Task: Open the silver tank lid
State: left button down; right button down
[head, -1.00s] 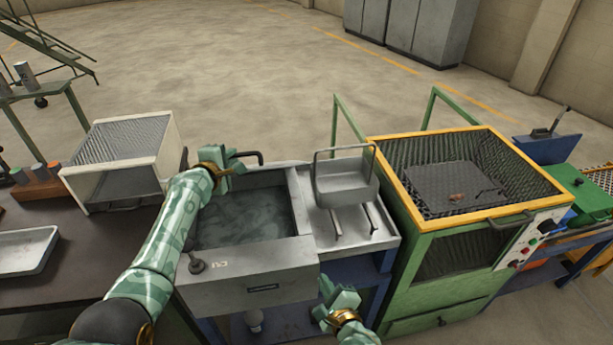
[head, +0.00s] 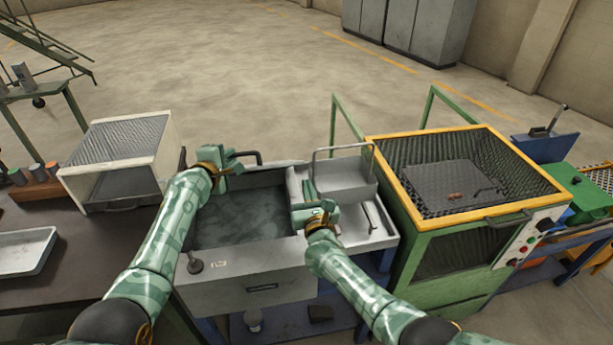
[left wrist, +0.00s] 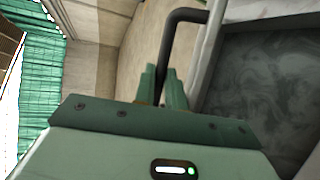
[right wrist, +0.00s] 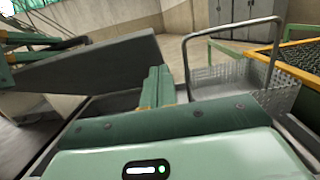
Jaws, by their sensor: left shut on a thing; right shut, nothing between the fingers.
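The silver tank (head: 250,283) stands in the middle of the head view, its dark liquid (head: 245,217) visible. A black bent handle (head: 253,155) is at its back edge, and it also shows in the left wrist view (left wrist: 186,16). My left gripper (head: 233,157) is shut on this handle; its fingers (left wrist: 163,88) show there too. A dark slab (right wrist: 85,75) slants across the left of the right wrist view; I cannot tell if it is the lid. My right gripper (head: 311,190) is shut and empty above the tank's right side, and its fingers show in the right wrist view (right wrist: 157,87).
A wire basket with a tall handle (head: 345,180) sits on the drain surface right of the tank. A green frame with a yellow rim (head: 420,223) stands further right. A white box (head: 115,150) and a tray (head: 25,250) are on the left bench.

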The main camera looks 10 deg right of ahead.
jog(key=shift+w+r, duration=0.5)
jog(key=shift+r, duration=0.2)
jog(key=shift+w+r, duration=0.45)
jog(key=shift+r, duration=0.2)
